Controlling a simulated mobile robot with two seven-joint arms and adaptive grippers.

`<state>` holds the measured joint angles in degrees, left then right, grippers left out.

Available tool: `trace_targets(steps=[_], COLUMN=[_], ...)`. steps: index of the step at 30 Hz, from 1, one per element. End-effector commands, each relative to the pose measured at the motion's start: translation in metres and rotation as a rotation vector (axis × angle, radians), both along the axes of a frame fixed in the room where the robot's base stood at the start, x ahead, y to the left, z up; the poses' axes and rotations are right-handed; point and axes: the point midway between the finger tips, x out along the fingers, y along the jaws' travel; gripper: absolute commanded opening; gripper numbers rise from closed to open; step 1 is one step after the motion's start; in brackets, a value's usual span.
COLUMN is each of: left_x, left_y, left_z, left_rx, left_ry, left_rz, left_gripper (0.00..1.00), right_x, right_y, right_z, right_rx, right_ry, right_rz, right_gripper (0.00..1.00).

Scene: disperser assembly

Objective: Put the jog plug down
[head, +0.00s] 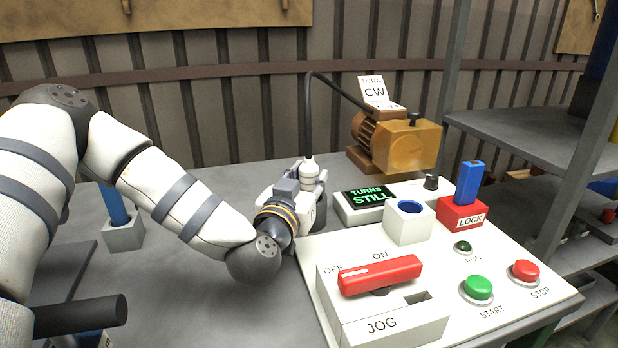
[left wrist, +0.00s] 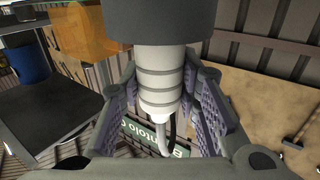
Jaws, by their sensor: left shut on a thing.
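My left gripper (head: 312,190) is shut on the jog plug (head: 308,168), a white ribbed cylinder with a dark grey thick end. In the left wrist view the plug (left wrist: 160,82) sits between the two pads of the gripper (left wrist: 165,115), its cord end away from the camera. In the head view a black cable rises from the plug and arches right to the motor. A white socket block (head: 408,228) with a round blue opening stands on the panel. My right gripper is not in view.
The white panel (head: 462,305) carries a red-handled JOG box (head: 380,318), green START (head: 478,288) and red STOP (head: 523,271) buttons, a red LOCK block (head: 461,213) and a display reading TURNS STILL (head: 370,196). A motor (head: 380,140) stands behind.

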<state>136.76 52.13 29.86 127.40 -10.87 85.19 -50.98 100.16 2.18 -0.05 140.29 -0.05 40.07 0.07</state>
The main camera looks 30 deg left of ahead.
Motion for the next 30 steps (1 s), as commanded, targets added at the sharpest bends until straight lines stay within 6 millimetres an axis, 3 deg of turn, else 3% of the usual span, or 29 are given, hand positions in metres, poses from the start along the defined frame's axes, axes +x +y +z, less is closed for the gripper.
trace_targets(steps=[1,3,13,22,30], left_x=[0.000,0.000,0.000,-0.058,-0.073], left_y=[0.000,0.000,0.000,-0.017,-0.020], left_z=[-0.001,-0.001,0.005,0.004,0.003], left_rx=[0.001,0.000,-0.002,0.000,0.000], left_ry=[0.001,0.000,-0.003,0.000,0.001], left_rz=[0.000,0.000,0.000,-0.003,0.000], left_gripper=[0.34,0.50,0.50,0.50,0.50], right_x=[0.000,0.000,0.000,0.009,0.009], right_y=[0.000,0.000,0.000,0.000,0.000], right_z=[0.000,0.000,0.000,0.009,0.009], right_rx=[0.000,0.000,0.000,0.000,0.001], right_ry=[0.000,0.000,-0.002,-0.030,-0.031], right_rz=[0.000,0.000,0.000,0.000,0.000], right_gripper=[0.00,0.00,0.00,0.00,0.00])
